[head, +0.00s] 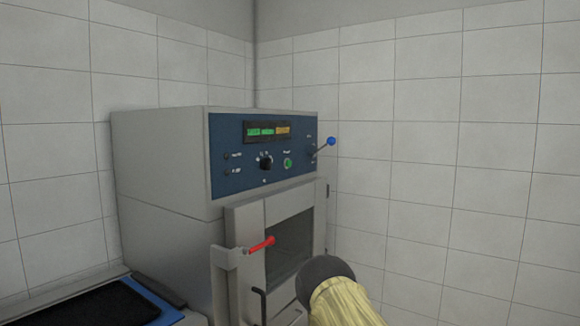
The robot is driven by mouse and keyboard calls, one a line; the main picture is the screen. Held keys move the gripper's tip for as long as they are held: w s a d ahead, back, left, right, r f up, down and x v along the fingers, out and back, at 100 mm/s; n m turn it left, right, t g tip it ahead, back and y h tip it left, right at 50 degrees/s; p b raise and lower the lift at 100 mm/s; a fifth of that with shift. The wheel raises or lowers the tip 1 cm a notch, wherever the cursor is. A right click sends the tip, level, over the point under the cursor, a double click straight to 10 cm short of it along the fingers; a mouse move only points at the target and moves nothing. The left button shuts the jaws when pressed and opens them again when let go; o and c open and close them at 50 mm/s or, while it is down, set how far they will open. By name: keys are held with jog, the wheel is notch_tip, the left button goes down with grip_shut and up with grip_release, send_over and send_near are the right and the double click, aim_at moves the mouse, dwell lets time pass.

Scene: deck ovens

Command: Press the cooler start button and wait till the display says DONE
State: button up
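The cooler (160,165) is a grey metal cabinet in the middle of the head view, with a blue control panel (235,175) at its upper front. The display (267,131) is a dark window with green and orange lit segments; its text is too small to read. A round green button (288,164) with a pale rim sits below the display; its label is too small to read, so I cannot confirm it is the start button. My gripper is not in view, so I cannot tell its state.
A black knob (265,163) sits left of the green button. A blue-tipped lever (331,141) sticks out at right. The windowed door has a red-ended handle (261,245); its lower right is hidden. A dark-topped unit (85,305) stands lower left. Tiled walls close the back.

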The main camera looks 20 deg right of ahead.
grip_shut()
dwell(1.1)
